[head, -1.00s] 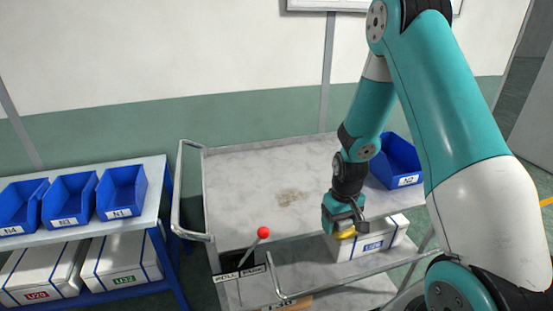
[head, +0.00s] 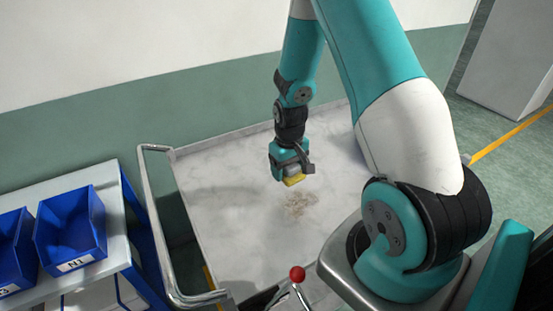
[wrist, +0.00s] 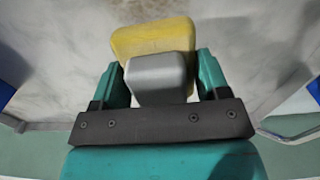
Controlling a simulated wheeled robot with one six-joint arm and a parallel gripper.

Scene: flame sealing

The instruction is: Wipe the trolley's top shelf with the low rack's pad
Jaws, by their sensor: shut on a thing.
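My gripper (head: 292,178) is shut on a pad with a grey block and a yellow face. In the wrist view the pad (wrist: 155,40) sits between the two teal fingers, its yellow part outward. In the head view the pad (head: 294,180) hangs over the trolley's top shelf (head: 225,200), a pale marbled surface. A brown stain (head: 299,205) lies on the shelf, just below and right of the pad in the picture. The pad seems to be above the surface; I cannot tell the exact gap.
A rail handle (head: 150,210) runs along the trolley's left side. A red-knobbed lever (head: 297,273) stands at the front edge. A bench with blue bins (head: 70,235) is at the left. The shelf around the stain is clear.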

